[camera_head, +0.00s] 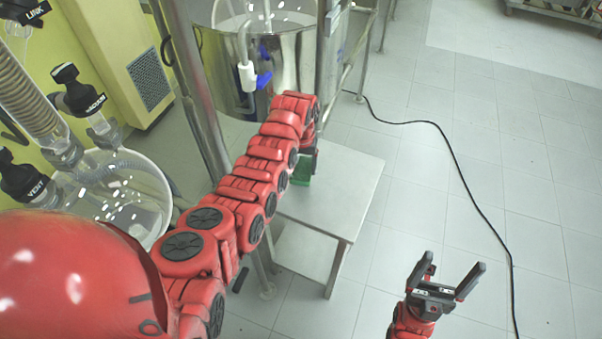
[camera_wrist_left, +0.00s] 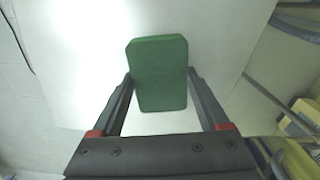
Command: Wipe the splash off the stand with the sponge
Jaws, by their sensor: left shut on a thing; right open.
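The green sponge (camera_wrist_left: 159,75) is between the two fingers of my left gripper (camera_wrist_left: 160,90) in the left wrist view, and the gripper is shut on it. In the head view the sponge (camera_head: 302,171) shows as a small green patch over the white stand (camera_head: 352,185), just beyond my red left arm. I cannot tell whether the sponge touches the stand's top. No splash can be made out on the visible part of the top; my arm and the sponge hide some of it. My right gripper (camera_head: 444,283) is open and empty above the floor, right of the stand.
A steel vessel (camera_head: 285,75) with metal posts stands behind the stand. A glass reactor (camera_head: 120,195) with hoses and black-capped fittings is at the left. A black cable (camera_head: 462,175) runs across the tiled floor.

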